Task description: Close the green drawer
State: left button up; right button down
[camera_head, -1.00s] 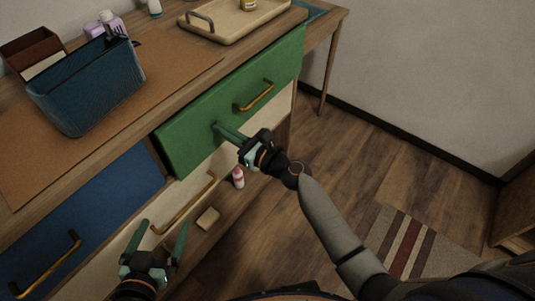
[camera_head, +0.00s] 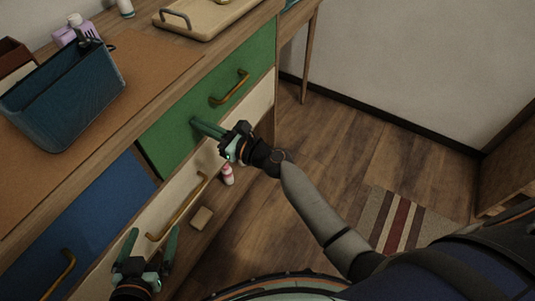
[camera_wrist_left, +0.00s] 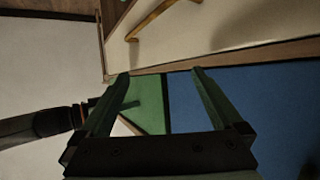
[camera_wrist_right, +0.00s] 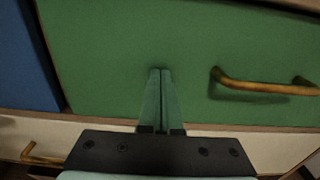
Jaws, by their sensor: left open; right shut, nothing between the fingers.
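The green drawer (camera_head: 200,105) has a brass handle (camera_head: 230,88) and sits under the tabletop. Its front looks about flush with the cabinet; I see no clear gap along its top edge. My right gripper (camera_head: 194,122) is shut and empty, its fingertips at the lower left part of the green front, left of the handle. In the right wrist view the fingertips (camera_wrist_right: 160,71) meet or nearly meet the green front (camera_wrist_right: 110,50); exact contact cannot be told. My left gripper (camera_head: 151,234) is open and empty, low in front of the cream drawer (camera_head: 150,215). The left wrist view also shows part of the green front (camera_wrist_left: 150,100).
A blue drawer (camera_head: 85,215) is to the left. A blue basket (camera_head: 65,100) and a wooden tray (camera_head: 205,18) stand on the tabletop. The floor to the right is open, with a striped rug (camera_head: 400,222).

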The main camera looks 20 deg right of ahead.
pick_arm(q)
jog(key=s+f+g, duration=0.3)
jog(key=f, duration=0.2)
pick_arm(e)
jog(key=v, duration=1.3)
jog(key=s+d+f+n+g+h, duration=0.2)
jog(key=s+f+n+h, duration=0.35)
jog(key=n, duration=0.95)
jog(key=s+d+f+n+g+h, duration=0.15)
jog(key=s+f+n, duration=0.6)
jog(key=n, duration=0.85)
pick_arm(q)
notch_tip(320, 180, up, 13)
jog(key=s+a+n+y+p, duration=0.1)
jog(key=s+a+p, duration=0.1)
jog(key=p, duration=1.8)
jog(key=shift+s+a+r+p, duration=0.15)
jog(key=shift+s+a+p, duration=0.05)
jog(key=shift+s+p, duration=0.15)
pick_arm(e)
notch_tip(320, 180, up, 14)
jog(key=s+d+g+h, duration=0.1)
jog(key=s+d, duration=0.1)
jog(key=shift+s+d+m+h, duration=0.2)
jog(key=shift+s+m+h, duration=0.1)
